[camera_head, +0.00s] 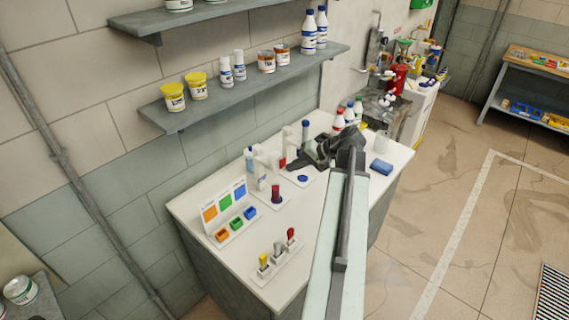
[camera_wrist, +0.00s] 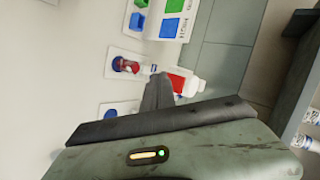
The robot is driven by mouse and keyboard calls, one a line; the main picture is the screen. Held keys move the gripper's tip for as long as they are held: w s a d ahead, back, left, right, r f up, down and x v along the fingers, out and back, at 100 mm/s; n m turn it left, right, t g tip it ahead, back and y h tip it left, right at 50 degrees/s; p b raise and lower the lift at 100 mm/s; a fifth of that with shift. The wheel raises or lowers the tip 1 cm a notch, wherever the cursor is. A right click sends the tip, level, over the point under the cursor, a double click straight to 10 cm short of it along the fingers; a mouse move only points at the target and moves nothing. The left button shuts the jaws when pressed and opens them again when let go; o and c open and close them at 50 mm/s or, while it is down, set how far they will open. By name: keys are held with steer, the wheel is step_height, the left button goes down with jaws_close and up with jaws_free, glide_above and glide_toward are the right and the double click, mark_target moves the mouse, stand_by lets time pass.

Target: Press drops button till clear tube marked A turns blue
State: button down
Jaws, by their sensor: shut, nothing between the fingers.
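In the head view, a small tube with dark red-purple colour (camera_head: 276,194) stands upright on a white plate on the counter. A flat blue disc (camera_head: 302,178) lies on a second white plate to its right, and I cannot tell if it is the button. White stands with bottles are behind both. I cannot read a mark A. My dark gripper (camera_head: 312,158) is over the counter by the second plate, shut and empty. In the wrist view, the red tube with blue base (camera_wrist: 126,66) and the second blue disc (camera_wrist: 107,112) are left of my gripper (camera_wrist: 158,84); contact is unclear.
A colour card (camera_head: 223,210) with small orange, green and blue bins stands at the left of the counter. A rack (camera_head: 276,266) with yellow, grey and red items is in front. A blue block (camera_head: 381,167) lies right. Shelves (camera_head: 240,87) with bottles hang above.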

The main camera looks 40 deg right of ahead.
steer(key=shift+w, duration=0.35)
steer(key=shift+w+a, duration=0.1)
steer(key=shift+w, duration=0.4)
stand_by(0.7)
stand_by(0.3)
steer(key=shift+s, duration=0.9)
steer(key=s, duration=0.5)
steer(key=shift+d, duration=0.3)
